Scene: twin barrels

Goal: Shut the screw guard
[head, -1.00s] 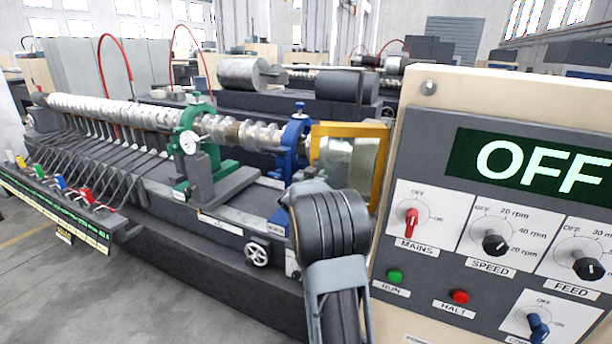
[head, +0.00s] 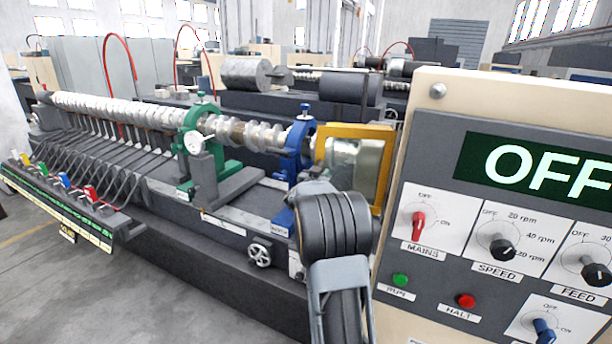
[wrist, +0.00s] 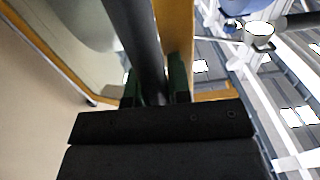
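The screw guard (head: 356,162) is a yellow frame with a clear panel, at the right end of the long screw in the head view. It appears tilted. In the wrist view its yellow frame (wrist: 178,28) and clear panel (wrist: 85,22) are close in front of my gripper (wrist: 156,85). A dark round bar (wrist: 143,45), perhaps the guard's handle, runs between my green-tipped fingers. The fingers are on both sides of it, but I cannot tell if they press on it. In the head view my own arm hides the gripper.
The control panel (head: 455,120) stands close on the right, its display reading OFF. A blue support (head: 298,150) and a green support (head: 205,150) hold the screw (head: 110,110). A handwheel (head: 260,256) sticks out in front. Floor (head: 60,300) at lower left is clear.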

